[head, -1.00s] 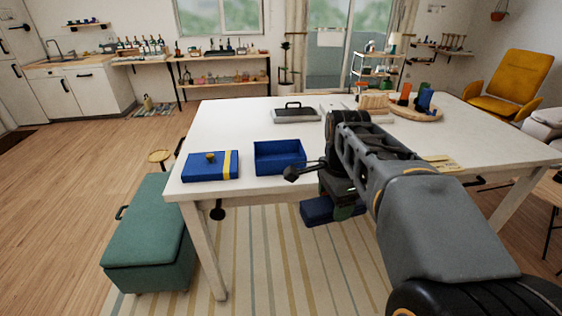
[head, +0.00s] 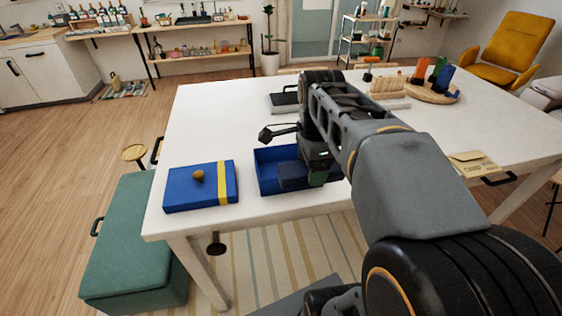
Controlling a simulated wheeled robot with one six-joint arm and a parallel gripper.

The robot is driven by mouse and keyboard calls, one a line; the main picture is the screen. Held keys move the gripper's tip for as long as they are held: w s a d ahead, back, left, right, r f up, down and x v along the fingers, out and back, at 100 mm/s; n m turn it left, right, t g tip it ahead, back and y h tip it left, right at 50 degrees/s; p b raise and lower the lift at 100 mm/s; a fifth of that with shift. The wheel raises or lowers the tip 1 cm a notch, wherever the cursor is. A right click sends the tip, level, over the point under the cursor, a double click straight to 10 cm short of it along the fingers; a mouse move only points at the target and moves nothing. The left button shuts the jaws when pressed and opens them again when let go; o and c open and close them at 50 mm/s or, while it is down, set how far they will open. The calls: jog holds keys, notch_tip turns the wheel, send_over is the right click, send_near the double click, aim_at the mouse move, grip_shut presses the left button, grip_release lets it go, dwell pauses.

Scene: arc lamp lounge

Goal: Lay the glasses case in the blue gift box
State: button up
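The blue gift box (head: 268,180) stands open on the near edge of the white table, partly hidden behind my arm. Its blue lid (head: 182,190), with a yellow band and a gold knob, lies flat to its left. My gripper (head: 314,178) points down over the right part of the box. It seems shut on the dark navy glasses case (head: 294,179), whose left end shows beside it. The case overlaps the box opening; I cannot tell whether it is inside or just above. The fingertips are mostly hidden.
A dark handled tray (head: 285,101) lies behind the box. A wooden board (head: 432,93) with coloured holders stands at the back right. A yellow envelope (head: 473,162) lies at the right. A green bench (head: 133,241) stands left of the table (head: 215,130).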

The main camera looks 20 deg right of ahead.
jog(key=w+f, duration=0.3)
jog(key=w, duration=0.1)
jog(key=w+f, duration=0.3)
jog(key=w, duration=0.2)
jog(key=w+d+f+p, duration=0.1)
jog(key=w+f, duration=0.2)
jog(key=w, duration=0.1)
jog(key=shift+w+d, duration=0.1)
jog(key=shift+w, duration=0.1)
jog(key=shift+w+f, duration=0.35)
jog(key=shift+f, duration=1.55)
jog(key=shift+f, duration=0.15)
jog(key=o, duration=1)
jog(key=shift+c, duration=0.2)
